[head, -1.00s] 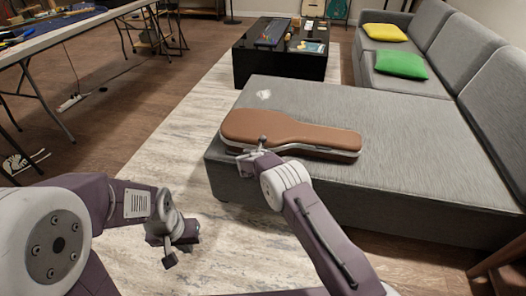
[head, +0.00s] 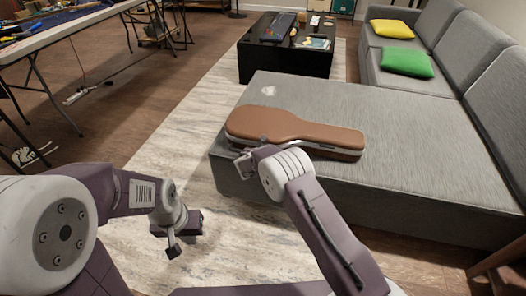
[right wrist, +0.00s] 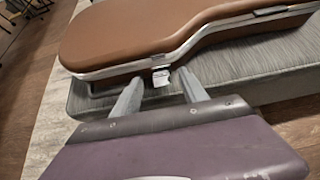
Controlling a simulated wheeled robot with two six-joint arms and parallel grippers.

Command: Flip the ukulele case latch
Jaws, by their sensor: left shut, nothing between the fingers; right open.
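The brown ukulele case (head: 295,131) lies closed on the grey sofa seat, its metal rim facing me. In the right wrist view the case (right wrist: 150,30) fills the top, and the small pale latch (right wrist: 161,77) hangs on its rim seam. My right gripper (head: 243,162) is at the near left edge of the case. In the right wrist view its fingers (right wrist: 160,88) are open, spread either side of the latch, with nothing gripped. I cannot tell whether a finger touches it. My left gripper (head: 174,248) is shut and empty, low over the rug, away from the case.
The sofa seat (head: 410,140) is clear around the case. A green cushion (head: 407,63) and a yellow cushion (head: 391,29) lie farther back. A black low table (head: 285,60) with items stands behind, and a workbench (head: 65,32) is at the left.

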